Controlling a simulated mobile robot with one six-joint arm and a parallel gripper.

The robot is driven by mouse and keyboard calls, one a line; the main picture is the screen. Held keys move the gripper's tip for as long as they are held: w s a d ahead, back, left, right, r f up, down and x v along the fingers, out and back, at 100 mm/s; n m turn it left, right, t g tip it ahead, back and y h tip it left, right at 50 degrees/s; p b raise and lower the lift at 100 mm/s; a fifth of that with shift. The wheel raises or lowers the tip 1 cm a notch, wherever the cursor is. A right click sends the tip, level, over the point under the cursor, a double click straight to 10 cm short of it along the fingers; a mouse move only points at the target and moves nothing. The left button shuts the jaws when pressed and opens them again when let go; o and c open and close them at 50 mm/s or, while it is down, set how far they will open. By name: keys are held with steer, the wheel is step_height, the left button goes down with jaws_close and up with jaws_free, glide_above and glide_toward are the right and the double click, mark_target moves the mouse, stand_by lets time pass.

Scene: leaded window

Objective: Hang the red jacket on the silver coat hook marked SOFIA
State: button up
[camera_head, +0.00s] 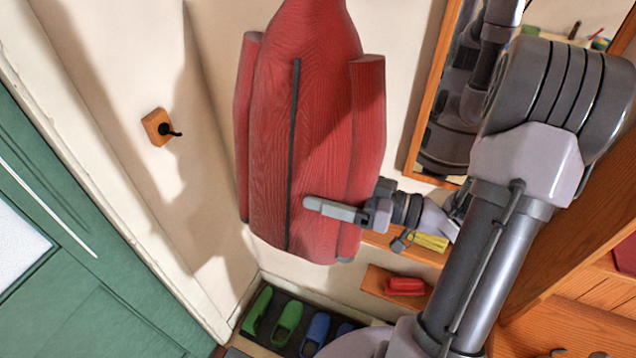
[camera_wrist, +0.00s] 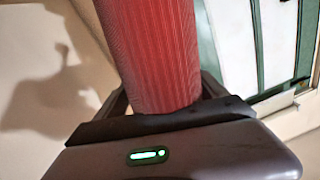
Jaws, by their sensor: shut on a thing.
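The red jacket (camera_head: 320,150) hangs in the air in the middle of the head view, its top cut off by the frame edge. A dark line runs down its front, and a sleeve shows on each side. My gripper (camera_head: 335,210) is shut on the jacket's lower right part. In the wrist view the red cloth (camera_wrist: 155,50) fills the space between the fingers of my gripper (camera_wrist: 165,105). No silver hook and no SOFIA label show in either view. A dark hook on a wooden block (camera_head: 158,127) is on the wall left of the jacket.
A green door (camera_head: 85,270) is at the lower left. Green slippers (camera_head: 287,322) and blue slippers (camera_head: 315,333) sit on a dark mat at the bottom. A wood-framed mirror (camera_head: 428,110) and a small shelf with a red item (camera_head: 404,286) are at the right.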

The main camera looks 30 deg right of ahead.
steer(key=w+d+f+b, duration=0.1)
steer(key=w+d+f, duration=0.1)
steer(key=w+d, duration=0.4)
steer(key=shift+d, duration=0.65)
stand_by(0.4)
